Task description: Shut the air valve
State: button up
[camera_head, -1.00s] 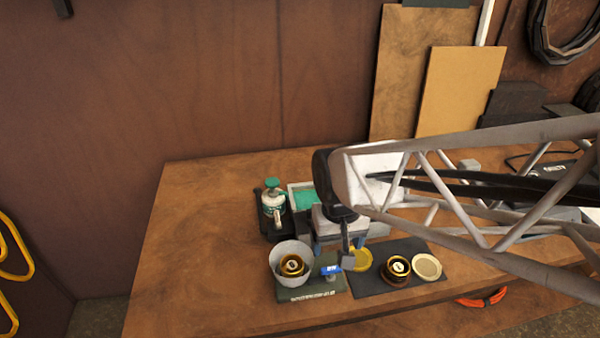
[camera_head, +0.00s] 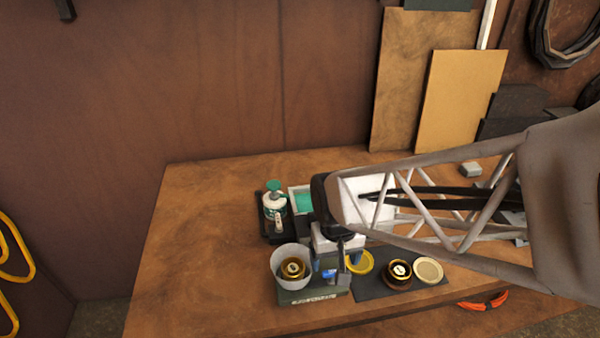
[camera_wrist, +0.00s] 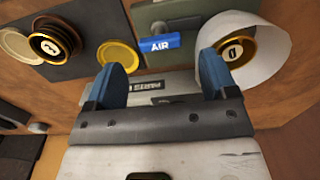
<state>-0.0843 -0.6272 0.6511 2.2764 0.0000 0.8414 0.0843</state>
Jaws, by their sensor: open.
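The air valve's blue handle, marked AIR (camera_wrist: 160,43), lies roughly crosswise in the wrist view, on a small grey fitting on the green base plate (camera_head: 310,298). In the head view the blue handle (camera_head: 329,277) is partly covered by my gripper. My gripper (camera_wrist: 162,76) is open and empty, with blue fingertips. The handle shows beyond and between the fingertips, apparently without contact. In the head view my gripper (camera_head: 335,262) hangs over the right end of the base plate.
A white cup (camera_head: 279,268) around a gold numbered knob (camera_head: 293,268) stands close beside the valve. A dark mat (camera_head: 375,288) holds another gold knob (camera_head: 398,273) and yellow discs. A green-topped bottle (camera_head: 274,198) stands behind. The table's left side is clear.

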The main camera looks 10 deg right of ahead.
aim_at(333, 271)
jog(key=shift+f, duration=2.05)
jog(key=c, duration=0.9)
